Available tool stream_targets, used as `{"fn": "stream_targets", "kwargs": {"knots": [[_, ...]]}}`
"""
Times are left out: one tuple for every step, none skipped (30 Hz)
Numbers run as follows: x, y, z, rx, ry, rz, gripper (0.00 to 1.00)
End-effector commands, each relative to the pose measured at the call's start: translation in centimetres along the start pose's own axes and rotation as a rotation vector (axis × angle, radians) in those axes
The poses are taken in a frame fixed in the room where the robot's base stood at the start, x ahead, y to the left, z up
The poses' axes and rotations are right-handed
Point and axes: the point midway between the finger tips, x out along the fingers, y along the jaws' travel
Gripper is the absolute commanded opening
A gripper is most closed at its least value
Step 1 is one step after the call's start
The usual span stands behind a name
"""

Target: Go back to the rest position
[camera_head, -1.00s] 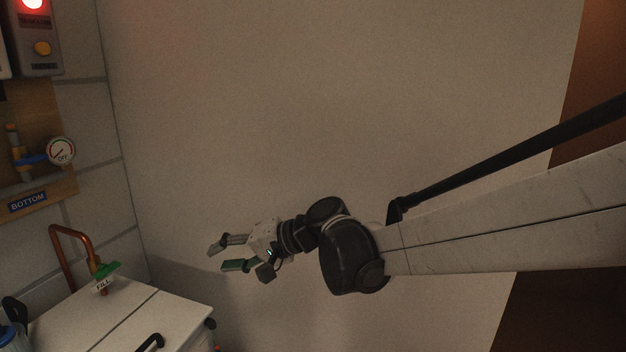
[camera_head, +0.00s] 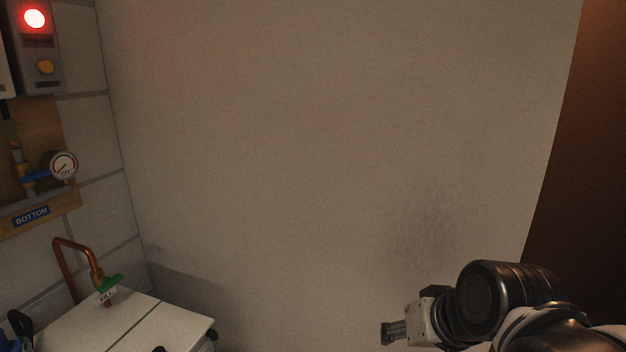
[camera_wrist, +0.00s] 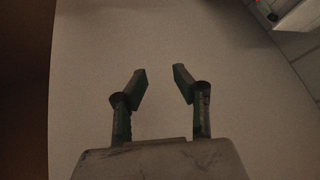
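My gripper (camera_head: 388,332) is at the lower right in the head view, in front of the plain wall. Only its side shows there. In the wrist view my gripper (camera_wrist: 160,82) has its two fingers apart with a clear gap between the tips. Nothing is between them. It is clear of every object in both views.
A white cabinet (camera_head: 165,325) stands at the lower left, with a copper pipe and a green FILL valve (camera_head: 110,284) above it. A gauge (camera_head: 63,165), a BOTTOM label and a lit red lamp (camera_head: 35,18) are on the left wall. The middle is free.

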Motion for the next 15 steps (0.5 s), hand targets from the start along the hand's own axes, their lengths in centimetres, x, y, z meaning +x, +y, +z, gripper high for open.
{"fn": "stream_targets", "kwargs": {"knots": [[-0.7, 1.2, 0.9, -0.010, 0.008, 0.038, 0.28], [-1.0, 1.9, 1.3, -0.017, 0.012, 0.059, 0.28], [-1.3, 2.7, 1.8, -0.026, 0.016, 0.086, 0.28], [-1.6, 3.3, 2.2, -0.033, 0.019, 0.105, 0.28], [-1.8, 3.8, 2.5, -0.038, 0.021, 0.121, 0.28], [-2.0, 4.3, 2.9, -0.045, 0.024, 0.139, 0.28], [-2.1, 4.6, 3.1, -0.049, 0.026, 0.151, 0.28], [-2.2, 4.9, 3.3, -0.053, 0.027, 0.160, 0.28], [-2.4, 5.2, 3.5, -0.056, 0.029, 0.170, 0.28], [-2.4, 5.4, 3.6, -0.058, 0.029, 0.176, 0.28], [-2.5, 5.5, 3.7, -0.060, 0.030, 0.180, 0.28], [-2.5, 5.6, 3.7, -0.061, 0.031, 0.183, 0.28], [-2.5, 5.6, 3.8, -0.062, 0.031, 0.184, 0.28], [-2.5, 5.6, 3.8, -0.062, 0.031, 0.185, 0.28], [-2.5, 5.6, 3.8, -0.062, 0.031, 0.185, 0.28]]}}
